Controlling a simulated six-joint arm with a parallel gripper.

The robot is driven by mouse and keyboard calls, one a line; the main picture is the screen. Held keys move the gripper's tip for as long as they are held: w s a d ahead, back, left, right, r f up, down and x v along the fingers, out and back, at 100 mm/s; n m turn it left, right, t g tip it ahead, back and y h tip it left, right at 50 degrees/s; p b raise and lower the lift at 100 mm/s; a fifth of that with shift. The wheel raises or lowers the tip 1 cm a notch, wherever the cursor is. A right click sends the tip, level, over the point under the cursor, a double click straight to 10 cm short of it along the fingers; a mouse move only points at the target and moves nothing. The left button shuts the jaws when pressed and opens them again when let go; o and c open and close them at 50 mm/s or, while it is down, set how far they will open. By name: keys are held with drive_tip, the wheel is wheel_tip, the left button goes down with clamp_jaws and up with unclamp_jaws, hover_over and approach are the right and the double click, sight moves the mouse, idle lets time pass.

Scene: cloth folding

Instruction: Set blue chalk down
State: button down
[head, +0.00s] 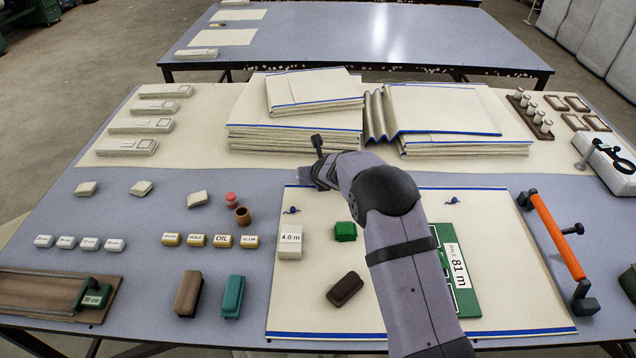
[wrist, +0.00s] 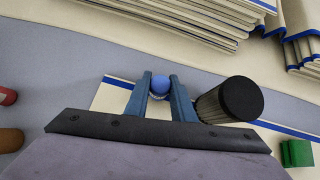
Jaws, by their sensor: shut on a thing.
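My gripper (head: 306,174) is over the back left corner of the cream cloth (head: 390,310) with blue edge bands. In the wrist view, its blue-grey fingers (wrist: 160,81) are shut on the blue chalk (wrist: 161,84), whose round blue end shows between the tips. The chalk cannot be made out in the head view. In the wrist view, the cloth's banded corner (wrist: 112,93) lies below the fingers, and a black-topped cylinder (wrist: 238,98) stands close to their right. Whether the chalk touches anything below cannot be told.
Folded cloth stacks (head: 290,130) stand behind the gripper. A red spool (head: 231,199) and brown cup (head: 243,216) are to its left. A green block (head: 345,231), white 4.0 m block (head: 290,248) and dark brown block (head: 345,289) lie nearer. An orange-handled bar (head: 558,238) is right.

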drive_tip(key=shift+f, duration=0.4)
drive_tip(key=shift+f, duration=0.2)
drive_tip(key=c, duration=1.5)
unclamp_jaws()
drive_tip(key=shift+r, duration=0.15)
drive_tip(key=shift+r, duration=0.1)
drive_tip(key=b+v, duration=0.1)
drive_tip(key=v, duration=1.1)
drive_tip(key=shift+s, duration=0.1)
